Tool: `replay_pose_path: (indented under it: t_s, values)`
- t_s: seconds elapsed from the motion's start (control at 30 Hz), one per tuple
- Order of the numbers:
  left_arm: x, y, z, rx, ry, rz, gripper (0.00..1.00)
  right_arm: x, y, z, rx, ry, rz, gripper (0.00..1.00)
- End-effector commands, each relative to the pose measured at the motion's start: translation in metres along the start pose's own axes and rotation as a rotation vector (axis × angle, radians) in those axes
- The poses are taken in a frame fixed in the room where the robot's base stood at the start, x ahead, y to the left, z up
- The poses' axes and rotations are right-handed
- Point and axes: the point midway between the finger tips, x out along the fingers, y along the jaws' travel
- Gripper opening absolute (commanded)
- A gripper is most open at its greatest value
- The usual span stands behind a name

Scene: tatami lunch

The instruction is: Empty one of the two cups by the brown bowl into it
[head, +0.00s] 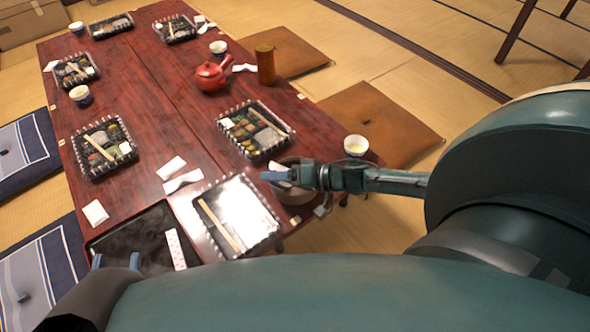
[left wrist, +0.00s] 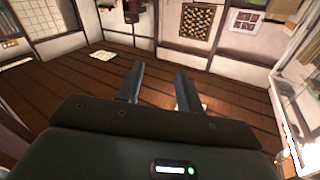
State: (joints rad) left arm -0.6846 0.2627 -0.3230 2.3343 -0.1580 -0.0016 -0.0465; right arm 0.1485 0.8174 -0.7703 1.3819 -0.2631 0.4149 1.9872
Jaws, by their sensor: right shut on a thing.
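The brown bowl (head: 295,198) sits at the table's right edge, mostly hidden under my right gripper. My right gripper (head: 274,176) is over the bowl, shut on a small pale cup (head: 279,168). Little of this cup shows past the fingers; I cannot tell its tilt or what is in it. The other cup (head: 356,146), white with pale yellowish contents, stands upright at the table's right corner. My left gripper (head: 117,262) is low at the left, over the dark tray, its fingers apart and empty; they also show apart in the left wrist view (left wrist: 160,88).
Clear-lidded lunch boxes (head: 254,130) stand near the bowl and along the table (head: 165,110). A red teapot (head: 211,76) and a brown cylinder (head: 265,64) stand farther back. A black tray (head: 150,238) lies at the near left. Brown cushions (head: 375,122) lie right of the table.

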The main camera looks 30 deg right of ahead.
Motion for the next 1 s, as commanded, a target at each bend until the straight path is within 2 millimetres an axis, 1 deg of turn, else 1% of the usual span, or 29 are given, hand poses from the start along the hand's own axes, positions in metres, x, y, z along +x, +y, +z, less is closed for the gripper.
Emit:
replay_pose_path:
  t_s: [0.4, 0.6, 0.73, 0.9, 1.0]
  values:
    - [0.000, 0.004, 0.001, 0.008, 0.056, 0.005, 0.36, 0.001, 0.004, 0.001, 0.045, -0.005, -0.021, 0.41]
    - [-0.001, 0.009, 0.006, 0.008, 0.101, 0.013, 0.36, 0.003, 0.009, 0.002, 0.093, -0.013, -0.042, 0.41]
    - [0.000, 0.010, 0.006, -0.002, 0.111, 0.019, 0.36, 0.001, 0.006, -0.001, 0.139, -0.019, -0.061, 0.41]
    - [0.001, 0.008, -0.004, -0.009, 0.131, 0.021, 0.36, 0.000, 0.003, -0.002, 0.167, -0.023, -0.072, 0.41]
    - [0.002, 0.008, -0.004, -0.010, 0.135, 0.022, 0.36, -0.001, 0.003, -0.003, 0.178, -0.025, -0.076, 0.41]
